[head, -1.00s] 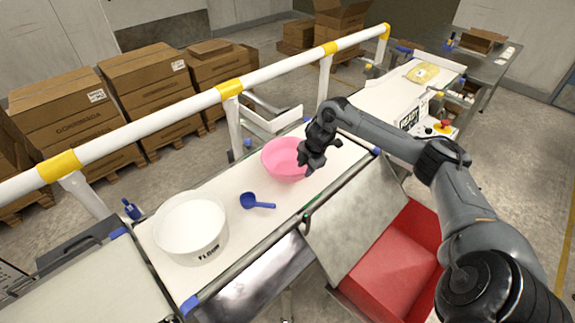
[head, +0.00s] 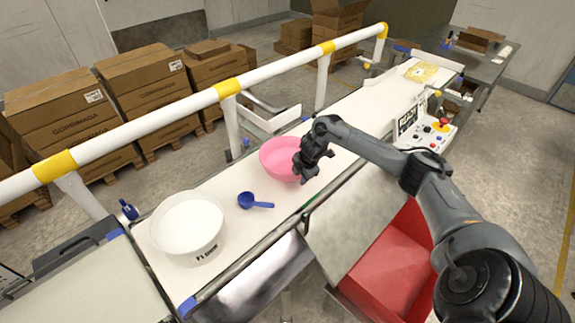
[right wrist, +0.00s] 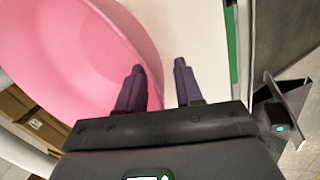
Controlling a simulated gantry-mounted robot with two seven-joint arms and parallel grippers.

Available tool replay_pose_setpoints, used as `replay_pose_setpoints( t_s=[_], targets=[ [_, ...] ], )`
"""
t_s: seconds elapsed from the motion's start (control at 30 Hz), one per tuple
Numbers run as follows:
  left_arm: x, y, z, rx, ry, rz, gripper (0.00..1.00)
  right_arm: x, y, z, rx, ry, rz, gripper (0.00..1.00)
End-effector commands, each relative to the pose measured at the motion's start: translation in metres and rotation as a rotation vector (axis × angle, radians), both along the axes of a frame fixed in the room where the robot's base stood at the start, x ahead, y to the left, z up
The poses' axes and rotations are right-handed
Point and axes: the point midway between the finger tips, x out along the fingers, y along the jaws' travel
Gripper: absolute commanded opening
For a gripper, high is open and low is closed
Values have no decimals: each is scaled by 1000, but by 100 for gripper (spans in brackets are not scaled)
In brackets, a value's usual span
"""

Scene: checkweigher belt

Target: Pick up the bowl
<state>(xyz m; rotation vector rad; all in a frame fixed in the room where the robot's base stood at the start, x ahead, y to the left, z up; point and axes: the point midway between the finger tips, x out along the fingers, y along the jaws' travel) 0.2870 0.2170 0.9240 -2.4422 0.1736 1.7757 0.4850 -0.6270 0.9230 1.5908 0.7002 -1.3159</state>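The pink bowl (head: 278,160) stands upright on the white belt. In the right wrist view the bowl (right wrist: 75,50) fills the upper left. My right gripper (head: 302,180) is at the bowl's right side and hides part of its rim. In the right wrist view my right gripper (right wrist: 158,80) is open: its left finger overlaps the bowl and its right finger is over the belt outside it. The bowl's edge passes between the fingers. I cannot tell whether either finger touches it. My left gripper is not in view.
On the belt (head: 225,185), a blue scoop (head: 255,201) and a white flour tub (head: 188,228) stand left of the bowl. A white guard rail (head: 280,66) runs behind. A red bin (head: 385,268) is in front, and a control box (head: 428,135) is to the right.

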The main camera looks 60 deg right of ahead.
Motion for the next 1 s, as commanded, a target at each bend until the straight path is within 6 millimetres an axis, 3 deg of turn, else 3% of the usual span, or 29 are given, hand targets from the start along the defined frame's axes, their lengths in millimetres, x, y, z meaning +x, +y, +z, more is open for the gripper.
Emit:
replay_pose_setpoints(
  t_s=[0.03, 0.27, 0.77, 1.0],
  targets=[
    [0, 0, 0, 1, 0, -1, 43, 0, 0, 0, 0, 0, 0, 32],
    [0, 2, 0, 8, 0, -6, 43, 0, 0, 0, 0, 0, 0, 0],
    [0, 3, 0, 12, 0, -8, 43, 0, 0, 2, 1, 0, 0, 0],
    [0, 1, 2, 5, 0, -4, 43, 1, -1, 18, -1, -3, 0, 0]
  ],
)
